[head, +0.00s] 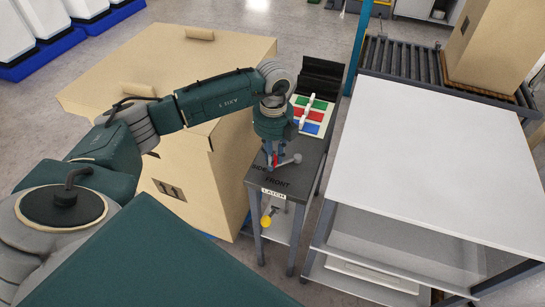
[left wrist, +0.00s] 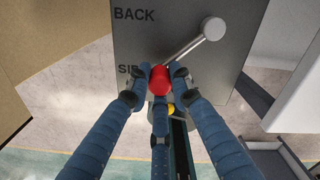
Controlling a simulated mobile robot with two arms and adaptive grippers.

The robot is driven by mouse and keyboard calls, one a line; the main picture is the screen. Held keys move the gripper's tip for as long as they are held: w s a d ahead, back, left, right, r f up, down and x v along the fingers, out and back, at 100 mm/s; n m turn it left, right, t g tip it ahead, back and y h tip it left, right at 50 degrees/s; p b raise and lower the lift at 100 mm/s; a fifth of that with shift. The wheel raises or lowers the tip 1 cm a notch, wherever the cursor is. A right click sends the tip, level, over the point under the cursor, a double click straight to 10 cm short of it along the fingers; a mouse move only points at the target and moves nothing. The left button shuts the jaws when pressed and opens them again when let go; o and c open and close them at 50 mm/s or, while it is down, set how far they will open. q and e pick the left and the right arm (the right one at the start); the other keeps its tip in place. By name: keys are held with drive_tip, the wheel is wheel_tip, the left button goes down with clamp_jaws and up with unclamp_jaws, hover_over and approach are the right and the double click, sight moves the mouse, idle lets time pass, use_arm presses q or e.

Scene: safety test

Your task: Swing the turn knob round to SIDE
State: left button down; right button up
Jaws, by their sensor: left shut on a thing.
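The turn knob has a red grip (head: 275,160) and a grey lever with a round grey end (head: 297,158), on the narrow dark table top. My left gripper (head: 271,158) is above it. In the left wrist view, my left gripper (left wrist: 160,84) is shut on the red grip (left wrist: 160,77), its fingers on both sides. The grey lever (left wrist: 185,48) slants from there to its round end (left wrist: 212,28) at upper right. The words SIDE (head: 259,169) and FRONT (head: 277,183) show near the knob. In the left wrist view BACK is clear, while SIDE is partly covered by a finger.
A LATCH label (head: 273,194) is on the table's front edge, with a yellow knob (head: 267,214) below. A tray of coloured blocks (head: 313,113) stands behind my gripper. Large cardboard boxes (head: 195,135) are close on the left; a white-topped table (head: 430,155) is on the right.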

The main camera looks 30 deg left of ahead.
use_arm(q)
drive_tip(key=c, duration=1.5)
unclamp_jaws()
drive_tip(key=shift+c, duration=0.2)
wheel_tip(320, 180, up, 12)
